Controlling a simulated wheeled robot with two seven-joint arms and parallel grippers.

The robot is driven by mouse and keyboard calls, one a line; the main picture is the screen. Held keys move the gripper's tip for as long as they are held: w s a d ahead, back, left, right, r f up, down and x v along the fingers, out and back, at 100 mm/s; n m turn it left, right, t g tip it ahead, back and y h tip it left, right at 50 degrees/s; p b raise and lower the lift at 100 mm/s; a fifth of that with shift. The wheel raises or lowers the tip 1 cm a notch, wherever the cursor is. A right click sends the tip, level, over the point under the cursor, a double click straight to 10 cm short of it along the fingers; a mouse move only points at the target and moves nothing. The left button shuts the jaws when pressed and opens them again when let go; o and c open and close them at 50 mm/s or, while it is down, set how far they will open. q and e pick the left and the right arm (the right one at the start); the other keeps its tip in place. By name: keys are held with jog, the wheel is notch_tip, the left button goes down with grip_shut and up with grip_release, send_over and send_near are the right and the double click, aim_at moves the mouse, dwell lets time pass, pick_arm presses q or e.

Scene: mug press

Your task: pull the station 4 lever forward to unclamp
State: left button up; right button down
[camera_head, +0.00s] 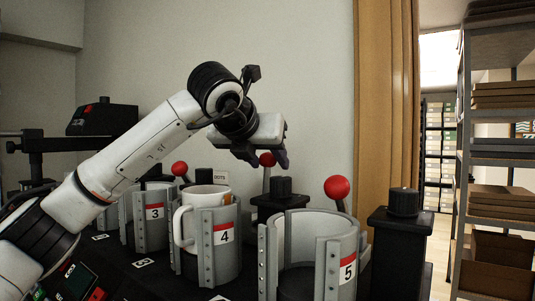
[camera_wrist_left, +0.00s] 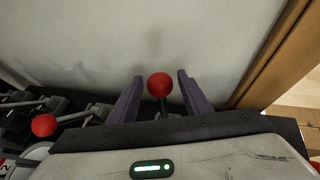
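The station 4 lever's red ball knob (camera_head: 267,159) stands behind the grey clamp marked 4 (camera_head: 222,258). A white mug (camera_head: 185,222) sits inside that clamp. My left gripper (camera_head: 264,161) reaches over from the left, with its fingers pointing down at the knob. In the left wrist view the red knob (camera_wrist_left: 160,86) shows between the two dark fingers (camera_wrist_left: 160,77), with a gap on each side. The gripper is open. The lever's shaft is partly visible below the knob. My right gripper is not in view.
The station 5 clamp (camera_head: 272,262) stands at right with its red-knobbed lever (camera_head: 337,187). The station 3 clamp (camera_head: 153,233) and its red knob (camera_head: 180,168) are to the left. A wall is behind. Shelves with boxes (camera_head: 502,190) are far right.

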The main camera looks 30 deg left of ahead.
pick_arm(q)
jog(key=c, duration=0.5)
jog(key=shift+c, duration=0.2)
jog(key=shift+s, duration=0.15)
jog(key=shift+s+f+b, duration=0.1)
jog(key=shift+s+b, duration=0.1)
jog(key=shift+b, duration=0.15)
jog(key=shift+s+a+b, duration=0.1)
jog(key=shift+s+b, duration=0.3)
jog(key=shift+s, duration=0.4)
